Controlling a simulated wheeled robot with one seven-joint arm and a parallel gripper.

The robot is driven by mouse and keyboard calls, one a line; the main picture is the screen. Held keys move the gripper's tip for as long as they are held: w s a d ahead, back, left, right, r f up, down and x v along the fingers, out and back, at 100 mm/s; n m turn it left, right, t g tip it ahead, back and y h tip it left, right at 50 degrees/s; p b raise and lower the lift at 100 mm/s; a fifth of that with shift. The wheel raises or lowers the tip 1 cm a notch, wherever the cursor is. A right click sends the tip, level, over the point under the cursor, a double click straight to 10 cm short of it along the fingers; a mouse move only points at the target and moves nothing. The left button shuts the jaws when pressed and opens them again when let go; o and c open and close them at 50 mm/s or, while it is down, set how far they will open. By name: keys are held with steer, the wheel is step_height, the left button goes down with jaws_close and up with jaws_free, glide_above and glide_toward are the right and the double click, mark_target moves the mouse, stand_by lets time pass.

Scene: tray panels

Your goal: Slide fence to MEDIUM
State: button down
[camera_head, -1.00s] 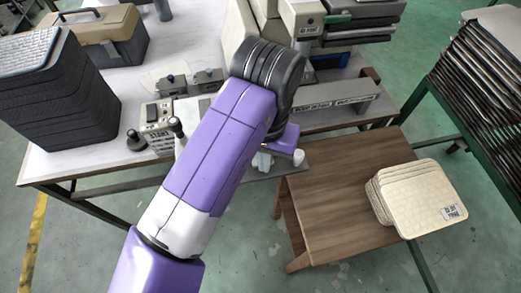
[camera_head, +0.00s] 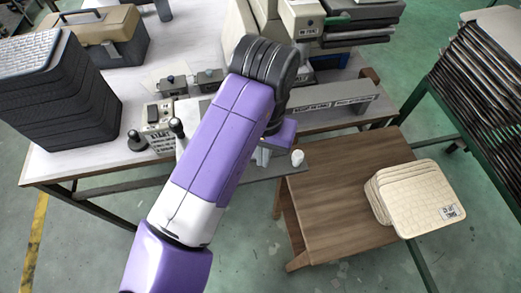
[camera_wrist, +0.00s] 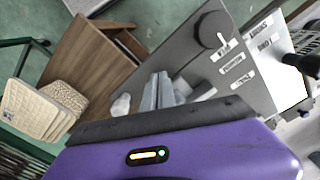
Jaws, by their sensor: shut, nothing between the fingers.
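My gripper (camera_wrist: 158,92) shows as two grey fingers together, shut and empty, in the wrist view. In the head view it (camera_head: 263,156) is partly hidden under my purple wrist. A small white knob (camera_wrist: 120,105) is just beside the fingers, apart from them; it also shows in the head view (camera_head: 297,158). Past the fingers is a grey panel (camera_wrist: 190,62) with several white labels, the middle one (camera_wrist: 233,69) seeming to read MEDIUM. A round dark knob (camera_wrist: 212,29) is at the panel's far end. I cannot tell for sure which part is the fence.
A long grey labelled bar (camera_head: 335,94) runs along the bench behind my wrist. A brown wooden stand (camera_head: 325,195) with a stack of cream pads (camera_head: 425,198) is to the right. Dark stacked trays (camera_head: 55,90) stand at the left. A green rack stands at far right.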

steer(key=shift+s, duration=0.15)
step_height(320, 180, up, 7)
steer(key=p, duration=0.6)
stand_by(0.5)
